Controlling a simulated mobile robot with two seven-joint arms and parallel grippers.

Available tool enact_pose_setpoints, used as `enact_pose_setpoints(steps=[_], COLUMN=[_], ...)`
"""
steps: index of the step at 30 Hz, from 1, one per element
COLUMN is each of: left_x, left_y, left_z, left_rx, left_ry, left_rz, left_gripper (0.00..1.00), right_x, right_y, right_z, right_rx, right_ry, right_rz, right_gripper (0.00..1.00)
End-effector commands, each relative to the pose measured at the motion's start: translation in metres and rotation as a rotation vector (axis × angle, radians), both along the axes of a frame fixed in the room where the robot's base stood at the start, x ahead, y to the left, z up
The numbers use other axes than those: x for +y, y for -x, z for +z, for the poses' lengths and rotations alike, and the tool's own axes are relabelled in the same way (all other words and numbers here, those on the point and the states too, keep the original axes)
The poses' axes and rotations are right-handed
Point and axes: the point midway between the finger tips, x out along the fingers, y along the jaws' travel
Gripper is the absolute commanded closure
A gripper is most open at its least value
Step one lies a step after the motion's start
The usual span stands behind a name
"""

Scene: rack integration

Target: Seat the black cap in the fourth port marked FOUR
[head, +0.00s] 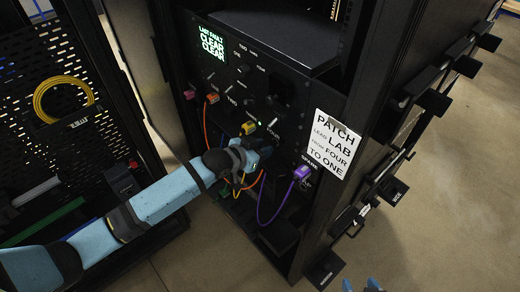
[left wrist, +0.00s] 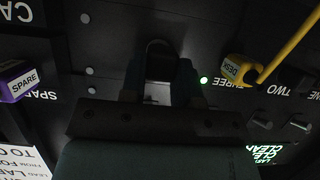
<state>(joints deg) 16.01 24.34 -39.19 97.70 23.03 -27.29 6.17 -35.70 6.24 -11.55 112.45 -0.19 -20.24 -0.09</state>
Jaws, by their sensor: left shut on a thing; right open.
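My left gripper (head: 262,150) is at the lower right of the black panel (head: 235,100), close to the label FOUR (head: 273,132). In the left wrist view the gripper (left wrist: 160,82) is shut on a small dark thing, the black cap (left wrist: 159,58), with a rounded loop at its top. It is in front of the panel between THREE and SPARE. The fourth port is hidden behind the gripper and cap, so I cannot tell whether the cap is in it. My right gripper (head: 361,286) shows only its blue fingertips at the bottom edge, apart and empty.
A yellow plug (head: 248,128) with its cable and a purple SPARE plug (head: 301,172) flank the left gripper. A white sign (head: 333,144) is right of the panel. A yellow cable coil (head: 62,98) hangs at left.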

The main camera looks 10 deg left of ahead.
Motion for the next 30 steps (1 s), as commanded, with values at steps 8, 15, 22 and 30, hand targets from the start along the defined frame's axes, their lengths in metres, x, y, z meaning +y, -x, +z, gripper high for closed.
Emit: enact_pose_setpoints(steps=[8, 15, 22, 30], left_x=[-0.004, -0.008, -0.011, -0.012], left_y=[-0.006, -0.011, -0.016, -0.017], left_z=[0.001, 0.0, 0.0, 0.001], left_rx=[-0.001, 0.0, -0.001, -0.001], left_ry=[0.0, 0.0, 0.001, 0.0], left_rz=[0.0, 0.0, 0.0, 0.0], left_gripper=[0.94, 0.94, 0.94, 0.41], right_x=[0.0, 0.0, 0.0, 0.001], right_y=[0.0, 0.0, 0.0, 0.0], right_z=[0.0, -0.001, -0.002, -0.003], right_rx=[-0.002, -0.002, -0.002, -0.001], right_ry=[0.0, 0.0, -0.001, -0.001], right_rz=[0.0, 0.0, 0.001, 0.001], right_gripper=[0.39, 0.39, 0.39, 0.39])
